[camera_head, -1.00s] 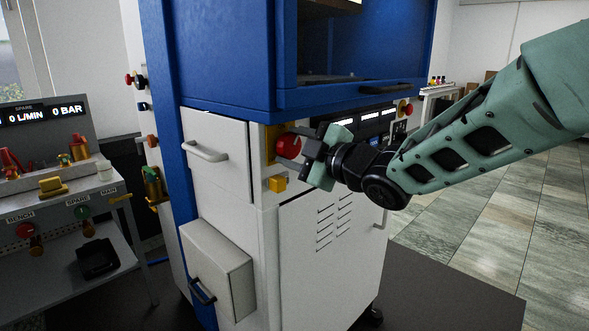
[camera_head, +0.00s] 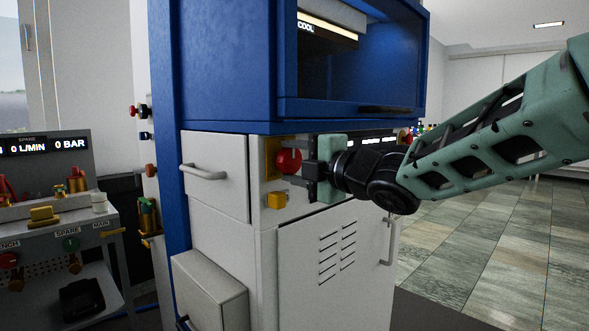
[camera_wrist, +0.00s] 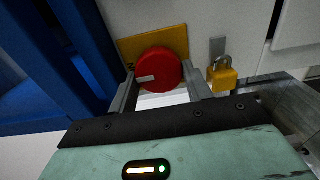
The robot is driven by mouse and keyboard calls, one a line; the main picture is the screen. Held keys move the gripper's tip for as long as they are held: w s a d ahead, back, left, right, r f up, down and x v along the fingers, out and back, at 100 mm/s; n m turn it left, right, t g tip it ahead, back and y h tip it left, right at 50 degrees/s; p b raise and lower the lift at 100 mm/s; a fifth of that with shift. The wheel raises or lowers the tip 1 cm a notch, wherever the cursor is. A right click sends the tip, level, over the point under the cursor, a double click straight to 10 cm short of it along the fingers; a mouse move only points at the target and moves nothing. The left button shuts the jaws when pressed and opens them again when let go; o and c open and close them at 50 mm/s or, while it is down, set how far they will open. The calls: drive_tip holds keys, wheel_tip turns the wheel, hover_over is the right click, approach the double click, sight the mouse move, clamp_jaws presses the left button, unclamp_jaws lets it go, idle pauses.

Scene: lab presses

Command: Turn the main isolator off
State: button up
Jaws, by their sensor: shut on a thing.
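The main isolator is a round red knob (camera_head: 288,161) on a yellow plate (camera_head: 270,150), on the white front of the blue press cabinet. In the wrist view the red knob (camera_wrist: 160,70) has a pale grey bar mark, lying near horizontal with a slight tilt. My gripper (camera_head: 297,163) reaches it from the right. In the wrist view the fingers of my gripper (camera_wrist: 160,88) stand on either side of the knob and are shut on it. The fingertips' exact contact is partly hidden.
A yellow padlock (camera_wrist: 222,75) hangs from a grey hasp close to the right finger; it also shows in the head view (camera_head: 277,200). A drawer (camera_head: 215,175) with a handle is left of the knob. A bench with valves (camera_head: 60,215) stands far left. Floor at right is clear.

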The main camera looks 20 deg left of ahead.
idle(0.3)
drive_tip(key=o, duration=1)
drive_tip(key=shift+c, duration=0.2)
drive_tip(key=v, duration=1.7)
drive_tip(key=shift+d, duration=0.2)
drive_tip(key=shift+s+f, duration=0.1)
drive_tip(key=shift+s, duration=0.05)
